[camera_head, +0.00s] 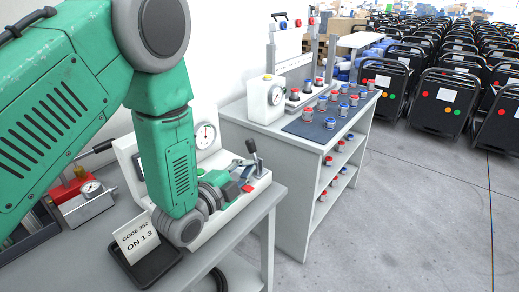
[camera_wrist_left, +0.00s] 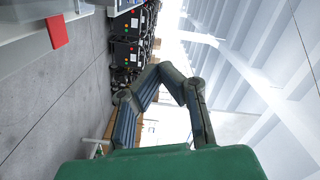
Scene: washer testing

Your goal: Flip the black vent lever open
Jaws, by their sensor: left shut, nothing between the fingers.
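A black-knobbed lever (camera_head: 252,149) stands upright, leaning slightly, on the white test fixture (camera_head: 232,219) on the near bench. Another black-handled lever (camera_head: 101,147) is at the left, above a red block; I cannot tell from labels which one is the vent lever. My left gripper (camera_head: 232,174) is low over the fixture, close to the upright lever's base and partly hidden by my wrist. Contact with the lever cannot be told. In the left wrist view my left gripper (camera_wrist_left: 168,74) is shut and empty, its fingers meeting at the tips; no lever shows there.
A pressure gauge (camera_head: 205,135) stands behind my arm. A black tray (camera_head: 148,264) with a paper code card (camera_head: 136,238) lies at the bench's front. A second bench (camera_head: 262,133) carries red- and blue-topped parts. A red tag (camera_head: 247,188) is on the fixture. Open floor lies right.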

